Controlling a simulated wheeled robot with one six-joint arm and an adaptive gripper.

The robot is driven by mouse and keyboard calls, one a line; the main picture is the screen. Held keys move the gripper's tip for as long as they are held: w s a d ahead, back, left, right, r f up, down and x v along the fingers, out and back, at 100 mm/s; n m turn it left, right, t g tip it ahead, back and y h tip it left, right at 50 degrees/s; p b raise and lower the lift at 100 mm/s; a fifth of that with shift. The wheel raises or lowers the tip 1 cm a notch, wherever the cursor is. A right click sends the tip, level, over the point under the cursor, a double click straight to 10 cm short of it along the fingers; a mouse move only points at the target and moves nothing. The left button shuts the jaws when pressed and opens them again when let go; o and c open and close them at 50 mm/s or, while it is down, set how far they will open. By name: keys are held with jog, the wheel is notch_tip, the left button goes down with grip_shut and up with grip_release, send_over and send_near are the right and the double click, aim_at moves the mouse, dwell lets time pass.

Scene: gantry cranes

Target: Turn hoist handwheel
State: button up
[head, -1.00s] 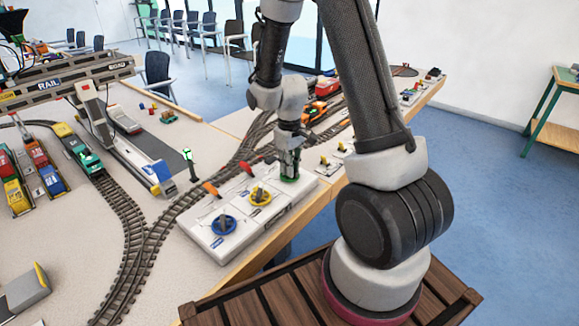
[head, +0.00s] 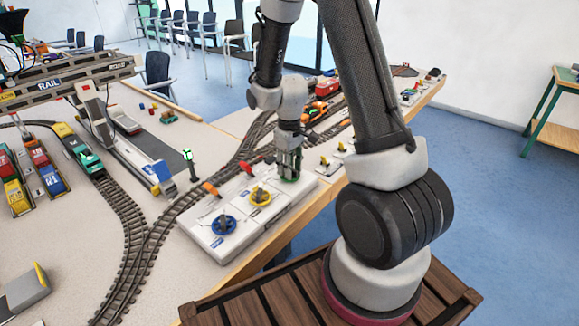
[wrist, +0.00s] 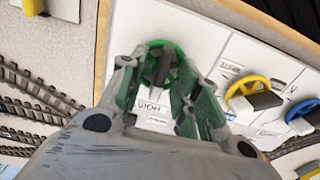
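The green handwheel (wrist: 164,48) sits on a white control panel (wrist: 205,35), with a dark raised grip bar across it and a label beside it that looks like "HOIST". In the wrist view, the two fingers of my gripper (wrist: 160,92) stand apart on either side of the grip bar, with gaps visible between them and it. My gripper (head: 289,163) points down over the green wheel (head: 290,180) in the head view and hides most of it. I cannot tell whether a fingertip touches the rim.
A yellow handwheel (head: 261,197) and a blue handwheel (head: 223,225) are on the same panel, nearer the camera. Small red (head: 246,168) and orange (head: 210,188) levers stand along its far edge. A green-lit signal post (head: 188,160) and train tracks (head: 122,215) lie to the left.

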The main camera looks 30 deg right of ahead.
notch_tip(320, 180, up, 12)
dwell(0.6)
notch_tip(320, 180, down, 12)
jog(key=shift+r, duration=0.1)
dwell(0.5)
grip_shut()
